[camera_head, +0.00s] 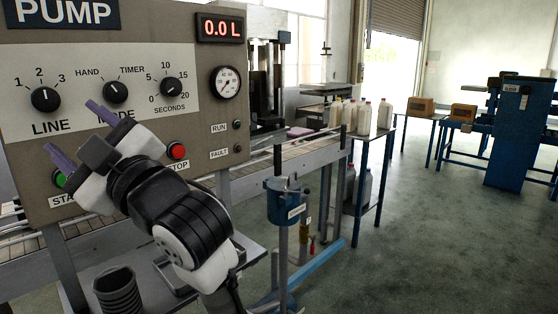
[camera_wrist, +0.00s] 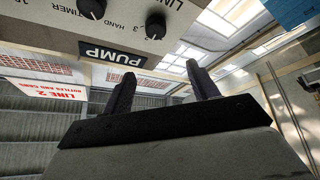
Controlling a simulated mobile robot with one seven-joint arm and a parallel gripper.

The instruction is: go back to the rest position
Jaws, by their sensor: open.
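My gripper (camera_head: 78,136) is open and empty, with its two purple fingers spread apart in front of the pump panel in the head view. In the wrist view the two fingers of my gripper (camera_wrist: 161,88) also stand apart with nothing between them. The pump panel (camera_head: 215,130) carries the LINE knob (camera_head: 46,99), the MODE knob (camera_head: 115,92) and the SECONDS knob (camera_head: 171,87). The red stop button (camera_head: 177,151) is right of my gripper. The green start button (camera_head: 60,179) is beside the lower finger; I cannot tell whether they touch. The display (camera_head: 220,28) reads 0.0 L.
A conveyor (camera_head: 290,149) runs behind and below the panel. A blue valve body (camera_head: 284,205) stands on a post at right of my arm. A dark ribbed container (camera_head: 118,292) is below. Bottles (camera_head: 364,118) stand on a side table.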

